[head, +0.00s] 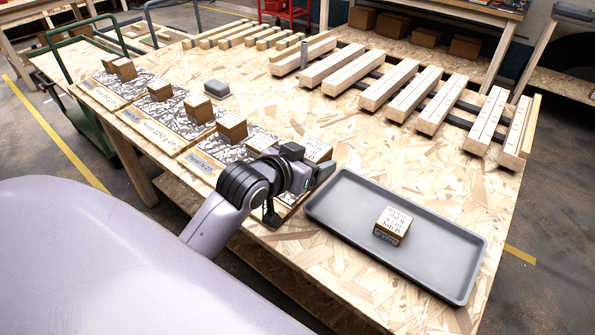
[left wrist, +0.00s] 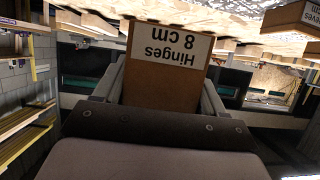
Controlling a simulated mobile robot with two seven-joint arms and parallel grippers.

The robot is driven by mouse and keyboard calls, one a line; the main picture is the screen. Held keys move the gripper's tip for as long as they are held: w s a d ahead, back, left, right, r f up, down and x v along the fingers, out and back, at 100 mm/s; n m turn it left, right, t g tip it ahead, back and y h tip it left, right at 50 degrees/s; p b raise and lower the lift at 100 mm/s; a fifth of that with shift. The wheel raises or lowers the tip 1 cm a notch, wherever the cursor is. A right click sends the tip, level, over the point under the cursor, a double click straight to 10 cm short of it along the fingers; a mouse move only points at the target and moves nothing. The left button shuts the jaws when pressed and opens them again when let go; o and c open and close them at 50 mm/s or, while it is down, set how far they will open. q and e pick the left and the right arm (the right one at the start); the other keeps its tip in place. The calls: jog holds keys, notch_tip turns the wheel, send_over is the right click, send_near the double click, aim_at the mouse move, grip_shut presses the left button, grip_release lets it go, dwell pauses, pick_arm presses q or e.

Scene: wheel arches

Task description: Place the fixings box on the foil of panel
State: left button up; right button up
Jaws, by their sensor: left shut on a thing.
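My left gripper (head: 320,172) is shut on a brown box (left wrist: 165,75), whose white label reads "Hinges 8 cm" in the left wrist view. In the head view the box's pale label (head: 318,149) shows just beyond the gripper, at the right end of the nearest panel. The gripper hides the box's lower part, so I cannot tell whether it touches the panel. Crumpled silver foil (head: 232,154) covers that panel, which has a tan name strip (head: 203,166). Brown boxes stand on the foil, among them one (head: 232,126) left of my gripper. My right gripper is out of view.
A grey tray (head: 345,222) at the front right holds another labelled brown box (head: 392,226). Wooden slatted frames (head: 400,90) lie at the back. A small grey block (head: 216,88) sits behind the panels. The board between panels and frames is mostly clear.

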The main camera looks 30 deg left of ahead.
pick_arm(q)
jog(key=w+a+r, duration=0.3)
jog(key=a+r, duration=0.1)
jog(key=r, duration=0.2)
jog(key=w+a+r, duration=0.4)
jog(key=r, duration=0.2)
jog(key=f+b, duration=0.1)
jog(key=f, duration=1.8)
jog(key=shift+s+f+b, duration=0.2)
jog(key=shift+f+b, duration=0.15)
jog(key=shift+f, duration=0.05)
jog(key=o, duration=1)
jog(key=shift+f, duration=0.2)
jog(key=o, duration=0.4)
